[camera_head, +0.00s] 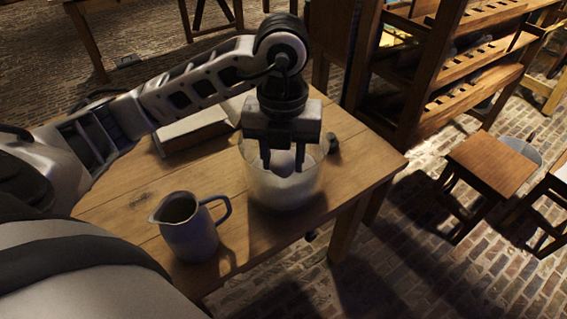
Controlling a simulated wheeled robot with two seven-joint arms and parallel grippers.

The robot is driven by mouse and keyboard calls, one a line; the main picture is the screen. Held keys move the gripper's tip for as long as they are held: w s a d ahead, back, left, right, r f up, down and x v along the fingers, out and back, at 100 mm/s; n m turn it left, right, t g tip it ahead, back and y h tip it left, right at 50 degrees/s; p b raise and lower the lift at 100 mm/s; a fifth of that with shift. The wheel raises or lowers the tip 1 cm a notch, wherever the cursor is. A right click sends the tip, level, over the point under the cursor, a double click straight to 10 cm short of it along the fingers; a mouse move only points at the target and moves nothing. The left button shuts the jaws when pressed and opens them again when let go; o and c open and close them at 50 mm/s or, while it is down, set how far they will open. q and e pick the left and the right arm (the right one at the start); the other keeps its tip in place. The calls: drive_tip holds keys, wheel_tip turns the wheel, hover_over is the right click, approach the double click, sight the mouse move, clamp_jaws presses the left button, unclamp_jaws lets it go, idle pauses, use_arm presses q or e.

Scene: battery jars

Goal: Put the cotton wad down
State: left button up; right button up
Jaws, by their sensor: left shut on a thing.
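A pale, rounded cotton wad (285,163) is between the two fingers of my left gripper (284,168). My left gripper is shut on it and points straight down. The fingers and the wad are inside the mouth of a frosted glass jar (284,193), which stands on the wooden table. I cannot tell whether the wad touches the jar's wall or anything in it. The gripper hides part of the jar's far rim. My right gripper does not show.
A grey jug (190,236) with a handle stands on the table (115,215), nearer and left of the jar. An open box or book (196,131) lies behind. A small dark object (333,143) is right of the jar. A stool (493,163) and wooden rack (470,65) stand beyond the table.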

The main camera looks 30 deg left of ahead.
use_arm(q)
drive_tip(key=n, duration=0.2)
drive_tip(key=shift+s+a+n, duration=0.1)
drive_tip(key=shift+n, duration=0.3)
drive_tip(key=shift+a+f+n, duration=0.1)
drive_tip(key=shift+f+n, duration=0.05)
drive_tip(key=shift+n, duration=0.15)
drive_tip(key=w+a+f, duration=0.2)
drive_tip(key=w+f, duration=0.1)
drive_tip(key=w+a+f, duration=0.2)
drive_tip(key=w+f, duration=0.1)
drive_tip(key=w, duration=0.1)
drive_tip(key=w+a+f, duration=0.2)
drive_tip(key=w+f, duration=0.1)
drive_tip(key=w, duration=0.1)
drive_tip(key=shift+w+a, duration=0.1)
drive_tip(key=shift+a, duration=0.3)
drive_tip(key=shift+w+a+f, duration=0.1)
drive_tip(key=shift+w+f, duration=0.05)
wheel_tip(320, 180, down, 3)
drive_tip(key=shift+w+a+p, duration=0.15)
drive_tip(key=shift+p, duration=0.4)
drive_tip(key=shift+f, duration=0.25)
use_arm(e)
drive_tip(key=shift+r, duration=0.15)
